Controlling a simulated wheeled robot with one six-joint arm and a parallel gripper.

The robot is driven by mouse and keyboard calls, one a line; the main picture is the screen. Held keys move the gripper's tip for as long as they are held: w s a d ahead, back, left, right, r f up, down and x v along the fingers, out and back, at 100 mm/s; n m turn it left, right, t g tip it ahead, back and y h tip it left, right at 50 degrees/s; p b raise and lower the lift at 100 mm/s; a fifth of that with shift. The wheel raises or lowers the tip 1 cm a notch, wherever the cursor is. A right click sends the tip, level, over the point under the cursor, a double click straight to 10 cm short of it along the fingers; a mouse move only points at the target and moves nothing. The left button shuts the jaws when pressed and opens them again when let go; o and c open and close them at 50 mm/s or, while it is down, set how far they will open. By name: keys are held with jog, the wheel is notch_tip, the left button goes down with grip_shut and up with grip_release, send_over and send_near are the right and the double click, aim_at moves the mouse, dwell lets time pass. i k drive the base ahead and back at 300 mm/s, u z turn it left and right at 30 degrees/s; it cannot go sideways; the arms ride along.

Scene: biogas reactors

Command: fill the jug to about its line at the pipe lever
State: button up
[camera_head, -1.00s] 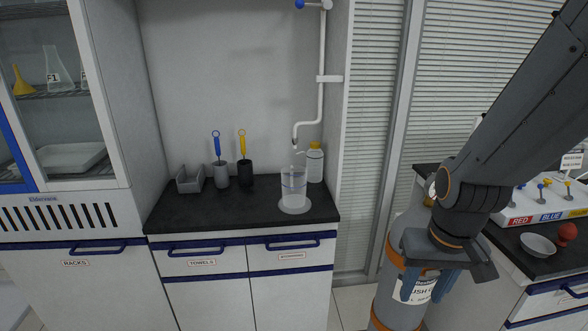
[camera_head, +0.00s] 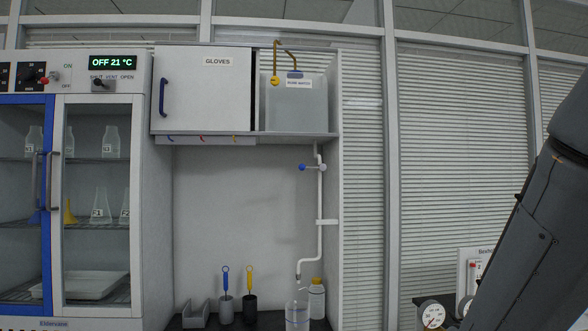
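The clear jug (camera_head: 297,315) stands below the pipe's outlet at the bottom of the picture, and its lower part is cut off. Its line and any water in it cannot be made out. The white pipe (camera_head: 320,205) runs down the wall from the shelf and bends left to a downward spout over the jug. The pipe lever (camera_head: 302,167) has a blue knob on its left end and lies about level across the pipe. No stream shows under the spout. My gripper is out of view; only my dark arm shows at the right edge.
A white bottle with a yellow cap (camera_head: 317,299) stands right of the jug. Two brush holders and a grey bin (camera_head: 196,314) are to the left. Above are a GLOVES cupboard (camera_head: 203,90) and a tank (camera_head: 296,103). Gauges (camera_head: 431,315) show low right.

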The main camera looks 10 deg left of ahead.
aim_at(301, 167)
jog(key=u, duration=1.2)
jog(key=i, duration=0.35)
jog(key=z, duration=0.5)
